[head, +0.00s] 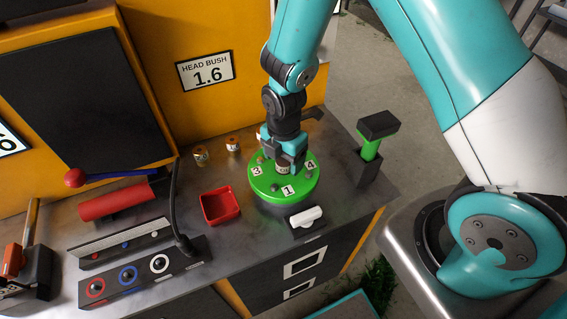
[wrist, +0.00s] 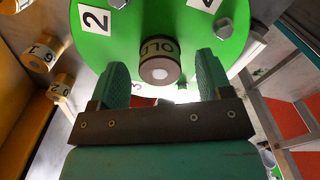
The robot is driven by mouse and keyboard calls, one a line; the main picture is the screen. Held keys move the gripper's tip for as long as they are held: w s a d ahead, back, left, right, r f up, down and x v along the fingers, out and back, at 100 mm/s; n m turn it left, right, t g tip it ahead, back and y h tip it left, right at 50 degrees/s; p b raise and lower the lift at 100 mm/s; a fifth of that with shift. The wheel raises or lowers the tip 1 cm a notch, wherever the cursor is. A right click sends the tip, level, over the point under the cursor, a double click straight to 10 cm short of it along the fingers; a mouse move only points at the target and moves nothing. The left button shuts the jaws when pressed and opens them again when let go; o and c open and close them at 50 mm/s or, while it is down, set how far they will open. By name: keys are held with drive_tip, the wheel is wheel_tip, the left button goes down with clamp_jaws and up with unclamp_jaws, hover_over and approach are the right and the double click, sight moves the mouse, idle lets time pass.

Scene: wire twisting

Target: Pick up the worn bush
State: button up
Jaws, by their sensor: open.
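The worn bush is a short tan and grey cylinder marked OLD, at the middle of the green numbered disc (head: 265,190). The bush (wrist: 160,70) shows in the wrist view between my two fingers, with gaps visible at both sides. In the head view the bush (head: 283,169) is mostly hidden by my gripper (head: 286,162). My gripper is open and points down over the disc. In the wrist view its fingers (wrist: 162,75) stand either side of the bush. The disc (wrist: 130,45) carries number labels and bolts.
Several similar bushes (head: 200,154) stand behind the disc; one (wrist: 42,52) reads 1.6 in the wrist view. A red tray (head: 220,206) is left of the disc. A green-handled post (head: 371,145) stands right. A sign (head: 206,71) reads HEAD BUSH 1.6.

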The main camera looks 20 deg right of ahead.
drive_tip(key=shift+f, duration=0.6)
drive_tip(key=c, duration=1.1)
drive_tip(key=shift+r, duration=0.1)
drive_tip(key=shift+c, duration=0.2)
